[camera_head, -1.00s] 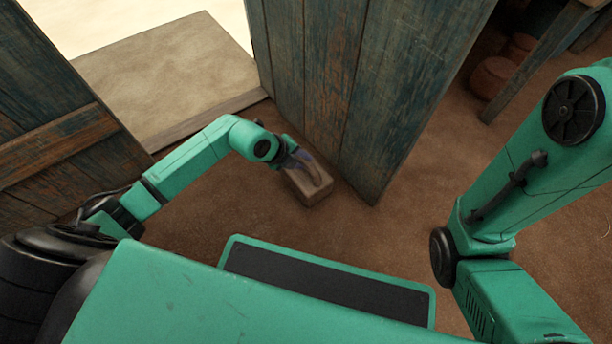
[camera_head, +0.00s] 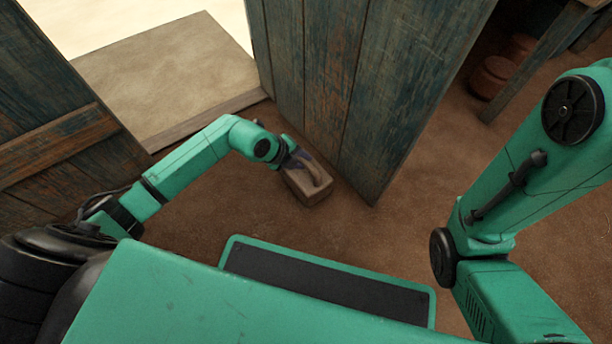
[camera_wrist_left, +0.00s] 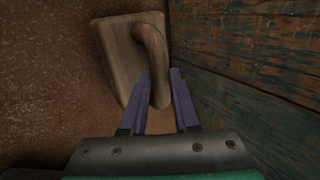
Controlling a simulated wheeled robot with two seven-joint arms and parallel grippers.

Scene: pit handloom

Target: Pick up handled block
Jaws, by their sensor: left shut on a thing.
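The handled block (camera_head: 306,190) is a brown wooden block with a curved handle on top. It is on or just above the earthen floor beside the blue-green plank door; I cannot tell if it touches the floor. My left gripper (camera_head: 301,161) reaches it from the upper left, its fingers at the handle. In the left wrist view the block (camera_wrist_left: 118,55) lies ahead, and the left gripper's purple fingers (camera_wrist_left: 166,95) are on either side of the handle's near end, shut on it. Of my right arm only links show; its gripper is out of view.
The weathered plank door (camera_head: 350,90) stands close to the right of the block. A doorway with a pale stone slab (camera_head: 165,75) opens at the upper left. Round brown pots (camera_head: 492,77) stand under a wooden table at the upper right. Floor is bare at centre right.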

